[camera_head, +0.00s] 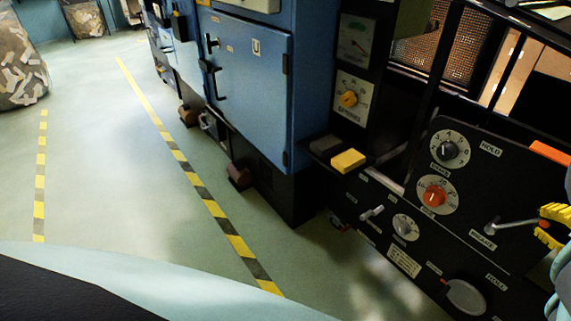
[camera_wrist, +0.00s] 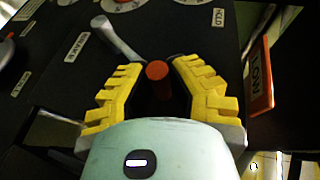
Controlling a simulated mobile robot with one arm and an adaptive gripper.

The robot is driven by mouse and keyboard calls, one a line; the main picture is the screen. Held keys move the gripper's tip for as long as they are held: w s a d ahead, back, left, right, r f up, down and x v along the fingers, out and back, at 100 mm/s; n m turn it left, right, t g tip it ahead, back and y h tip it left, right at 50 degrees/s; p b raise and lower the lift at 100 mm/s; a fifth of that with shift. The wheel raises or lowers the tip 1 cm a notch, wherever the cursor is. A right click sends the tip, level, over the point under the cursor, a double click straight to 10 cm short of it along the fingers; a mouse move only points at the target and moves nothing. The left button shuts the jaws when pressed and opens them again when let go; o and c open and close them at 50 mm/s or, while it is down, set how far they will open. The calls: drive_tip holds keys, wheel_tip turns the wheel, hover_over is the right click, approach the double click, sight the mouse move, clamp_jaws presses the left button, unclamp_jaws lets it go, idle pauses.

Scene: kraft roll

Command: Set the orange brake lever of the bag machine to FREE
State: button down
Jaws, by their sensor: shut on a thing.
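The brake lever is a grey metal arm (camera_head: 515,222) with an orange knob, on the black panel beside a BRAKE label (camera_head: 482,240). In the head view it points right from its pivot. In the wrist view its arm (camera_wrist: 121,41) runs from upper left to the orange knob (camera_wrist: 157,71). My gripper (camera_head: 543,226) has yellow ridged fingers, seen at the right edge of the head view. In the wrist view my gripper (camera_wrist: 158,66) has the knob between its fingers and is shut on it. I cannot read a FREE mark in either view.
The panel (camera_head: 460,200) also carries a black dial (camera_head: 448,150), a red dial (camera_head: 434,192) and a small grey dial (camera_head: 405,226). An orange LOW plate (camera_wrist: 261,76) stands close to the right finger in the wrist view.

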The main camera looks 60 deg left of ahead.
drive_tip(key=shift+s+f, duration=0.1)
drive_tip(key=shift+f, duration=0.25)
drive_tip(key=c, duration=1.3)
unclamp_jaws()
drive_tip(key=shift+a, duration=0.1)
drive_tip(key=o, duration=0.3)
drive_tip(key=shift+s+a, duration=0.15)
drive_tip(key=shift+a, duration=0.05)
drive_tip(key=shift+o, duration=0.6)
drive_tip(key=shift+d, duration=0.1)
drive_tip(key=shift+d+r, duration=0.1)
drive_tip(key=shift+r, duration=0.05)
drive_tip(key=shift+d, duration=0.1)
drive_tip(key=v, duration=0.7)
drive_tip(key=shift+d, duration=0.2)
